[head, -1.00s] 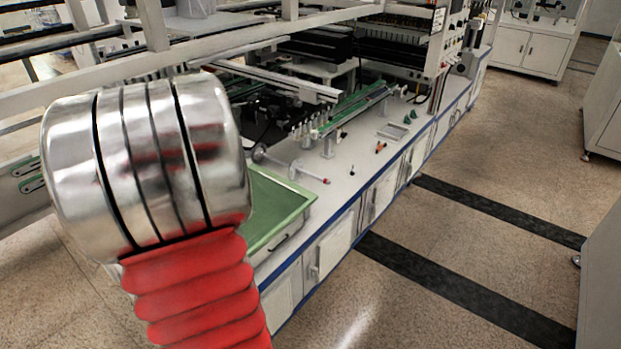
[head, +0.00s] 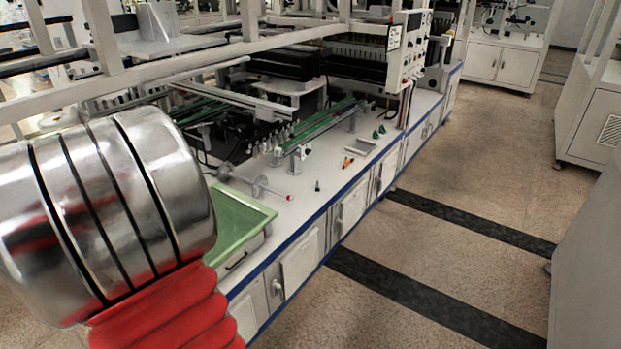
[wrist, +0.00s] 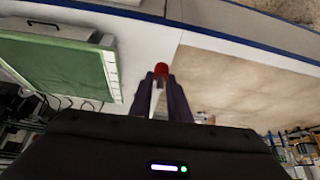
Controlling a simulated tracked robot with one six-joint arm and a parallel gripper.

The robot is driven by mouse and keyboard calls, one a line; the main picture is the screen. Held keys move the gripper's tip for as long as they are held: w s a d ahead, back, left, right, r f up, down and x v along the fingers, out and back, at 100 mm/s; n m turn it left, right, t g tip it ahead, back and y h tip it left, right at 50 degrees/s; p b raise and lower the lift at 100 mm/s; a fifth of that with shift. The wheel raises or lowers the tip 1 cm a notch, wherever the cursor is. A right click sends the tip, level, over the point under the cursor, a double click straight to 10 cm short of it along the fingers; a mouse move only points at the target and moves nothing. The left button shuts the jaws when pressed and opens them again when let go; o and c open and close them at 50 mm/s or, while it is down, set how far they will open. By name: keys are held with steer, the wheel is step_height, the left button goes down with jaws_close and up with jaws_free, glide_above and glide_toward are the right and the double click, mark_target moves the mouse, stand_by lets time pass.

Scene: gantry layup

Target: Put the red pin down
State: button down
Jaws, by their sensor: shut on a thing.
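In the wrist view my gripper (wrist: 160,82) has its two dark fingers close together around a red pin (wrist: 161,69). Only the pin's red end shows clearly past the fingertips. A pale strip shows between the fingers, and I cannot tell if it is part of the pin. The pin appears above a pale surface; its height over it is unclear.
A green tray (head: 268,214) lies at the near end of the white bench (head: 300,210); it also shows in the wrist view (wrist: 104,70). Open floor (head: 440,180) runs along the right.

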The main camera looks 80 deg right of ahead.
steer(key=w+a+f, duration=0.1)
steer(key=w+a, duration=0.4)
steer(key=a, duration=0.4)
steer(key=w+a+f+n, duration=0.1)
steer(key=w+a, duration=0.4)
steer(key=a, duration=0.5)
steer(key=w+a+f+n+y, duration=0.1)
steer(key=w+a, duration=0.3)
steer(key=a, duration=0.5)
steer(key=shift+w+a+f, duration=0.25)
steer(key=shift+w+f, duration=0.15)
steer(key=shift+f, duration=0.05)
steer(key=shift+s, duration=0.1)
